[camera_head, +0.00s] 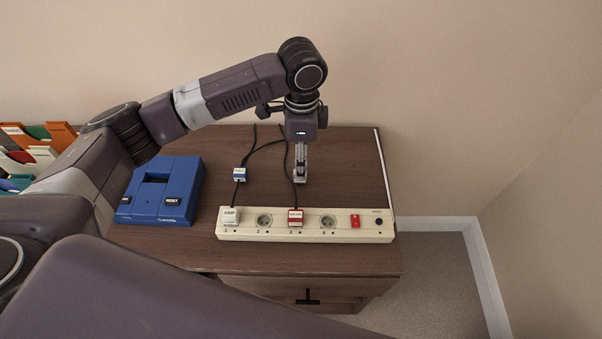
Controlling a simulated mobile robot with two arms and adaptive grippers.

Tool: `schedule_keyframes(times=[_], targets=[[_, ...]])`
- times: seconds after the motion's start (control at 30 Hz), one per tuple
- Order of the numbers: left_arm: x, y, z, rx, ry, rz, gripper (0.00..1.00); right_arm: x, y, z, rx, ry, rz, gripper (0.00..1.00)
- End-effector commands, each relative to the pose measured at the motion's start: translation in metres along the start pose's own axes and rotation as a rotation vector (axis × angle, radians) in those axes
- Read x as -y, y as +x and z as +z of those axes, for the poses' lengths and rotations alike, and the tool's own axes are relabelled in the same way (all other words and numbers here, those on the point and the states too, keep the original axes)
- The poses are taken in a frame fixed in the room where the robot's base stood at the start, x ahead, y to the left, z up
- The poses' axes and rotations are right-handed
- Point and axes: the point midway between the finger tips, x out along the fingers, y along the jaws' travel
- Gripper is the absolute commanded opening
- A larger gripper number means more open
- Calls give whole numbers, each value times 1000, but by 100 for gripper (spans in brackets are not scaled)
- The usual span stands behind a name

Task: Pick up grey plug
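A light grey-white plug (231,216) sits in the leftmost socket of a cream power strip (262,235), with a black cord running up behind it. A red-and-white plug (295,218) sits in the third socket, also with a black cord. My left gripper (300,178) points down above the cabinet top, behind the red-and-white plug and to the right of the grey-white one. It appears apart from both plugs. Its fingers look narrow from this angle, so their opening is unclear. My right gripper is not in view.
The strip's second and fourth sockets are empty, with a red switch (355,221) at its right. A blue device (162,192) with a "RESET" label stands left. A blue-and-white cord tag (240,174) lies behind the strip. The wooden cabinet top (350,170) is clear at right.

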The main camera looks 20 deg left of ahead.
Motion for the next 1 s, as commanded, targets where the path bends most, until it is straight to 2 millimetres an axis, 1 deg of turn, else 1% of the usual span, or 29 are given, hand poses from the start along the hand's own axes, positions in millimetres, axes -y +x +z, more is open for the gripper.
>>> schedule_keyframes(times=[0.03,0.1,0.2,0.27,0.37,0.4,0.53,0.67,1.0], targets=[[0,5,1,1,-1,2,42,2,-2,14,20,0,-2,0],[0,13,2,2,-1,3,42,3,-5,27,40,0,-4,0],[1,28,5,2,-2,2,42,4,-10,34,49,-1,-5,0],[2,38,6,1,-2,2,42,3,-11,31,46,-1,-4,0],[2,50,5,0,0,1,42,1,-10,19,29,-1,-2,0],[2,53,5,0,0,0,42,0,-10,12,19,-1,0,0],[2,56,5,0,1,-2,42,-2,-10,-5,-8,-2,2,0],[2,56,5,-1,1,-2,42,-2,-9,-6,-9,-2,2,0],[2,56,5,-1,1,-1,6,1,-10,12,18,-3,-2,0]])
